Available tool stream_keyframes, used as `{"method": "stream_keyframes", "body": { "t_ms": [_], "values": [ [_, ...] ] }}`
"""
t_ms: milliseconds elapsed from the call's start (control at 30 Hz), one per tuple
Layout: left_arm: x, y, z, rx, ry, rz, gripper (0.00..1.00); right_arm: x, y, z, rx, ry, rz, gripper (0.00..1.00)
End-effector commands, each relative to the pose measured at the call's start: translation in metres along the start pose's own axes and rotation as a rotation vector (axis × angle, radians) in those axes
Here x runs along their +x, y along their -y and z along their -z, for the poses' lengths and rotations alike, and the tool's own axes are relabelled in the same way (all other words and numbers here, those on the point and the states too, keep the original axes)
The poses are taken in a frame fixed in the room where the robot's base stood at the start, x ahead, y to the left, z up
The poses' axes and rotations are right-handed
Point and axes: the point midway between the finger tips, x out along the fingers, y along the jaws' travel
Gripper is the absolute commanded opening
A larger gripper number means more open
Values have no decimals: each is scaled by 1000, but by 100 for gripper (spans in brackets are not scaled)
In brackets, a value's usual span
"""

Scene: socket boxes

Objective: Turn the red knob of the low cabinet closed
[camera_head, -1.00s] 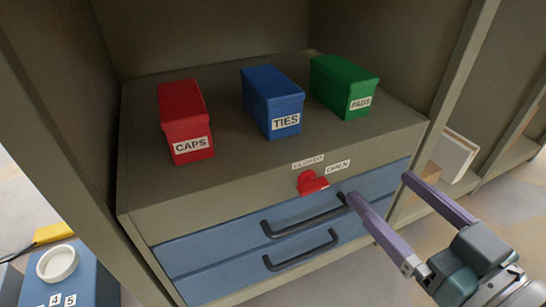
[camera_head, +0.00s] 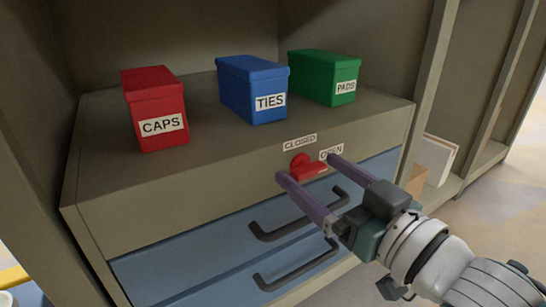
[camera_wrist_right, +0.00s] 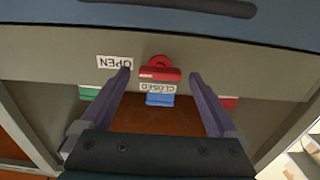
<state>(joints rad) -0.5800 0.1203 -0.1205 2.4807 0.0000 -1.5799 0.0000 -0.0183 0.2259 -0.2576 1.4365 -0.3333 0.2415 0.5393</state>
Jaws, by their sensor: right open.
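The low cabinet (camera_head: 150,205) has a red knob (camera_head: 300,161) on its front face, above the blue drawers. A CLOSED label (camera_head: 299,142) is above the knob and an OPEN label (camera_head: 331,152) is to its right. The knob's grip points right, toward the OPEN side. My right gripper (camera_head: 306,167) is open, with one fingertip on each side of the knob in the head view. In the right wrist view the knob (camera_wrist_right: 160,74) shows between the open fingers; contact cannot be told. My left gripper is out of view.
Red CAPS (camera_head: 155,105), blue TIES (camera_head: 252,90) and green PADS (camera_head: 323,76) boxes stand on the cabinet top. Two dark drawer handles (camera_head: 296,226) stick out below the knob, close to my right gripper. A shelf upright (camera_head: 432,90) stands to the right.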

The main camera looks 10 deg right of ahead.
Motion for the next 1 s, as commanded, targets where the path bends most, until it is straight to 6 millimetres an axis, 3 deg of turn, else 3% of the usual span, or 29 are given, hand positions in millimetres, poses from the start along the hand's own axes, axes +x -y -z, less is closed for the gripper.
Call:
{"method": "stream_keyframes", "body": {
  "t_ms": [333,1000],
  "values": [
    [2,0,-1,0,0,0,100,5,0,0,0,1,0,94],
    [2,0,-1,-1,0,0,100,5,0,0,0,1,0,18]
  ]
}}
